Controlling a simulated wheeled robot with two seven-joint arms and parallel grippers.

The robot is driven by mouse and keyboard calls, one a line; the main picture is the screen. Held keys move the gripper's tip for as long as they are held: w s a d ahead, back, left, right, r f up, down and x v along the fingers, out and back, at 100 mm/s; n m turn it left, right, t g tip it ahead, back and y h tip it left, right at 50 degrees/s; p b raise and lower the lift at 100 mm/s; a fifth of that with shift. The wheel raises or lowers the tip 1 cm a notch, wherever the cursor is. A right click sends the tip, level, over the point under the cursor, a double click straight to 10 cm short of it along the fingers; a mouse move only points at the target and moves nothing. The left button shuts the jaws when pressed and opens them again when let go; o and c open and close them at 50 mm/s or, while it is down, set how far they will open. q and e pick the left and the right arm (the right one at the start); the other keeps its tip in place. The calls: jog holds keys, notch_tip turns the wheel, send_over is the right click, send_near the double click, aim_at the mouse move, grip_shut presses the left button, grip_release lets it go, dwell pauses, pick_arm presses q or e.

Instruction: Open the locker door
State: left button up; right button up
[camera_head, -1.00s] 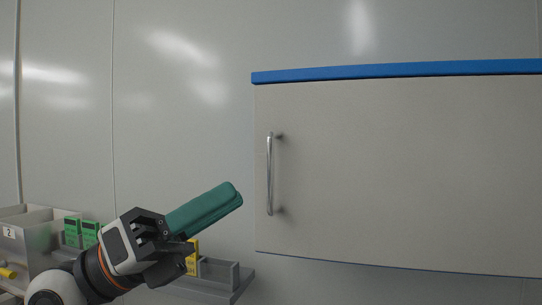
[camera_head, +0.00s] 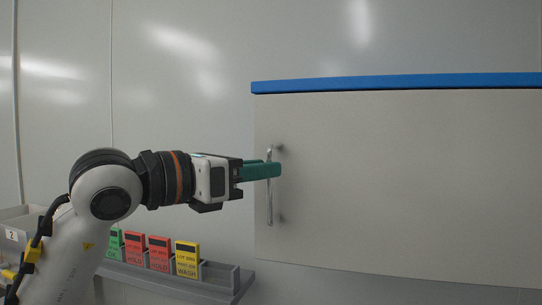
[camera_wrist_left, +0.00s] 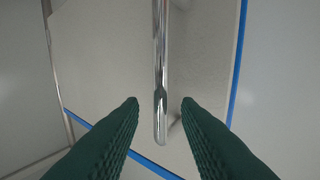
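The locker door (camera_head: 400,180) is a flat grey panel under a blue top edge, and it looks closed. Its handle (camera_head: 270,205) is a vertical metal bar near the door's left edge. My left gripper (camera_head: 278,170) reaches in from the left, its green fingers level with the upper middle of the handle. In the left wrist view the handle (camera_wrist_left: 160,70) runs down between the two green fingertips (camera_wrist_left: 160,105), with a gap on each side. The left gripper is open around the bar or just in front of it; I cannot tell the exact depth. My right gripper is not in view.
Below my left arm is a grey rack (camera_head: 215,282) holding a green card (camera_head: 114,243), red cards (camera_head: 159,252) and a yellow card (camera_head: 187,258). A grey bin (camera_head: 12,235) marked 2 stands at the far left. The wall behind is plain.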

pick_arm(q)
jog(key=shift+p+x, duration=0.3)
jog(key=shift+x, duration=1.15)
jog(key=shift+c, duration=0.3)
grip_shut()
